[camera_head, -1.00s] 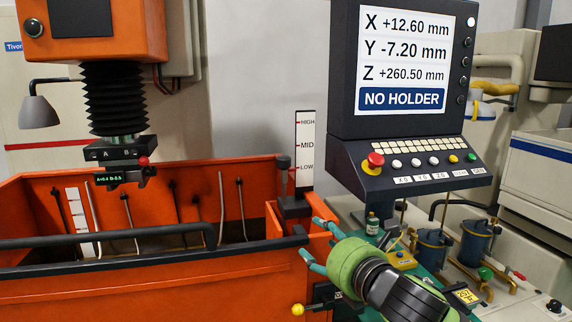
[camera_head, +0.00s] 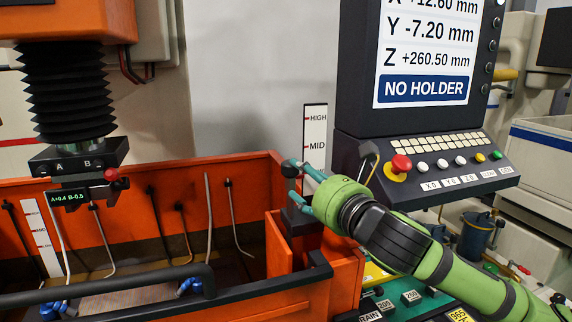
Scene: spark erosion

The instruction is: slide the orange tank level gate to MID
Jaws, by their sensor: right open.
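The orange tank (camera_head: 345,268) fills the lower left. At its right corner stands the white level scale (camera_head: 316,128), with HIGH and MID readable. The LOW mark is hidden behind my right gripper. The level gate's dark handle (camera_head: 291,170) stands left of the scale, below the MID mark, above a black block (camera_head: 302,222). My right gripper (camera_head: 293,184) comes in from the right, open, its teal fingers at the handle, one near its top and one lower. I cannot tell whether they touch it. My left gripper is not in view.
The machine head (camera_head: 78,155) hangs over the tank at left. A black rail (camera_head: 110,288) runs along the tank front. The control panel (camera_head: 425,160) with its red stop button (camera_head: 400,164) stands close above my right arm. Labelled blocks (camera_head: 385,305) lie below.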

